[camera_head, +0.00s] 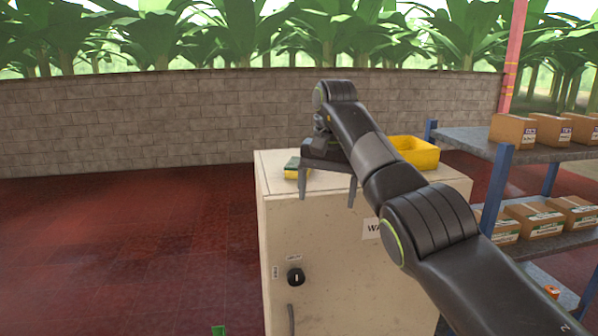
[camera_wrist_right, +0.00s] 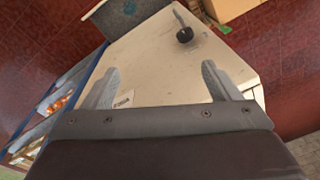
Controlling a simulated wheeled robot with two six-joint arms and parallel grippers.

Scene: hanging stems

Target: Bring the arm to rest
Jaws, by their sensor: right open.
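My right arm reaches in from the lower right in the head view. Its gripper (camera_head: 327,188) is open, with the fingers pointing down in front of the pale cabinet (camera_head: 330,260), near its top edge. Nothing shows between the fingers. The right wrist view also shows the two fingers apart and empty (camera_wrist_right: 162,85), with the cabinet front and its black knob (camera_wrist_right: 185,35) beyond them. My left gripper is not in the head view.
A yellow bin (camera_head: 415,152) and a small green and yellow object (camera_head: 291,169) sit on the cabinet top. A shelf (camera_head: 465,142) with several cardboard boxes stands right. A block wall (camera_head: 130,125) runs behind. Open red floor (camera_head: 120,250) lies left.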

